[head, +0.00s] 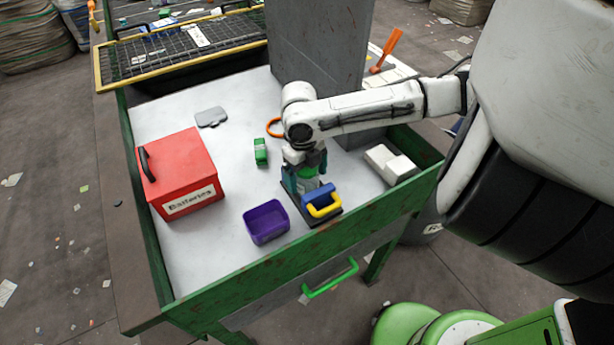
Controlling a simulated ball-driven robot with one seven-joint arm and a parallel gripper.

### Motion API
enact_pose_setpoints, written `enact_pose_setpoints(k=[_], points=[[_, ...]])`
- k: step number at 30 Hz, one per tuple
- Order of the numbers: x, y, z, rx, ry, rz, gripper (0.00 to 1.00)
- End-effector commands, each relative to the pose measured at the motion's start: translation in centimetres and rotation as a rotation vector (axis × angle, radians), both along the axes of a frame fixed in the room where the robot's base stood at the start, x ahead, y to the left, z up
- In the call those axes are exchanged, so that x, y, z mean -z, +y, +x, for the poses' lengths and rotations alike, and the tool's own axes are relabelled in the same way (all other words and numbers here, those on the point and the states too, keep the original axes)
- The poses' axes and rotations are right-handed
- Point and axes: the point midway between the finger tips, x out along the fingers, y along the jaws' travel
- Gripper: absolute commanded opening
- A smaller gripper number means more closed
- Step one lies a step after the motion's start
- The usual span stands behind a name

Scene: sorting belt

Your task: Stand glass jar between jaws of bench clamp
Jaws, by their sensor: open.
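The bench clamp (319,195) has a dark base, a blue jaw and a yellow handle. It sits on the white bench top near the front edge, right of centre. My gripper (305,182) points down over the clamp's far side, its teal fingers apart. The glass jar (308,184), pale with a green top part, stands upright between my fingers, just behind the blue jaw. The fingers and the jaw partly hide it. I cannot tell whether the jar touches the far jaw or the clamp's base.
A purple bin (266,222) stands left of the clamp. A red Batteries box (183,174) is further left. A small green object (260,152) lies behind the bin. White blocks (390,164) lie at right. A grey column (325,60) rises behind my arm. Green rims edge the bench.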

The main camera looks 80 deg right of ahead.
Motion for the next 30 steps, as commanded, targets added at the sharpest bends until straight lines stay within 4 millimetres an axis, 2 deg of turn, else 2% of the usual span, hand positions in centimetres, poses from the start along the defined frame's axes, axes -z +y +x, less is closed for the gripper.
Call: enact_pose_setpoints(k=[9, 15, 21, 30], points=[[-6.1, -0.5, 0.6, -0.002, -0.001, -0.004, 0.93], [-9.4, -0.7, 0.9, -0.001, 0.000, -0.002, 0.93], [-10.9, -0.8, 1.0, -0.002, 0.000, -0.001, 0.93], [-11.1, -0.8, 1.0, -0.002, 0.000, -0.001, 0.93]])
